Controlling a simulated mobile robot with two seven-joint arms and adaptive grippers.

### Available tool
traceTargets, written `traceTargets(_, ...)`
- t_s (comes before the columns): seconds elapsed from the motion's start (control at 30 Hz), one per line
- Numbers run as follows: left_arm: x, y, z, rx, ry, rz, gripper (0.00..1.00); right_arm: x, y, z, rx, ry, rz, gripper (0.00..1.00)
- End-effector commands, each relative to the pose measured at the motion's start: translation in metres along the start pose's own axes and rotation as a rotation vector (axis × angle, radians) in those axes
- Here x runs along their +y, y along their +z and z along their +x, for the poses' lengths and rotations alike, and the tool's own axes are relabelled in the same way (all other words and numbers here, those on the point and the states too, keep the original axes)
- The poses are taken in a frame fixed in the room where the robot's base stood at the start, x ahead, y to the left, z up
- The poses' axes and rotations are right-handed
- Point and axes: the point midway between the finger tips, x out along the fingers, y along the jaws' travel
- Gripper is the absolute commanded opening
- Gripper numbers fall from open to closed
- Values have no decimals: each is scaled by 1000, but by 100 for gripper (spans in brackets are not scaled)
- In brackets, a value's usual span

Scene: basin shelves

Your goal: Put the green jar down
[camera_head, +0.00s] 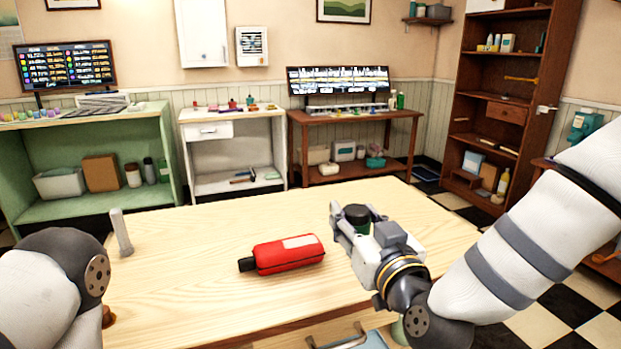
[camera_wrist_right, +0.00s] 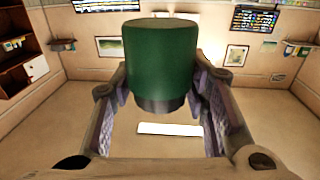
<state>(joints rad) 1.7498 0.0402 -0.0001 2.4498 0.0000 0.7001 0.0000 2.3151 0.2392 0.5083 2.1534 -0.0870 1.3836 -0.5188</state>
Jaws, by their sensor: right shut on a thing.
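The green jar (camera_head: 362,228) with a black lid is between the fingers of my right gripper (camera_head: 352,230), over the right part of the light wooden table (camera_head: 200,290). In the right wrist view the jar (camera_wrist_right: 155,60) fills the space between the two fingers, its dark end toward the gripper. My right gripper is shut on it. The jar looks roughly upright in the head view. Its lower part is hidden by the gripper, so I cannot tell whether it touches the table. My left arm shows at the left edge, but its gripper is out of view.
A red bottle (camera_head: 288,254) lies on its side mid-table, left of my right gripper. A pale upright post-like object (camera_head: 121,233) stands at the table's left edge. The table between them is clear. Shelves and benches with small items line the back wall; a tall brown bookcase (camera_head: 500,90) stands at right.

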Motion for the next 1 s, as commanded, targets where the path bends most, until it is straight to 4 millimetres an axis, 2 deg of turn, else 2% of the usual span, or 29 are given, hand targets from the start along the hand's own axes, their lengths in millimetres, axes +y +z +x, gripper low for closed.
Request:
traceTargets(0.1,0,0,0,1,0,0,58,34,5,-37,-1,98,1,12)
traceTargets(0.23,0,0,0,1,0,0,58,64,6,-73,-1,192,-4,12)
traceTargets(0.37,0,0,0,1,0,0,58,74,5,-89,1,229,-13,12)
traceTargets(0.53,0,0,0,1,0,0,58,76,5,-89,3,233,-12,12)
traceTargets(0.67,0,0,0,0,0,0,58,62,6,-71,1,191,-1,12)
traceTargets(0.87,0,0,0,0,0,0,58,9,4,-11,-4,34,9,12)
traceTargets(1.0,0,0,0,1,0,0,58,-29,-6,25,-2,-74,2,12)
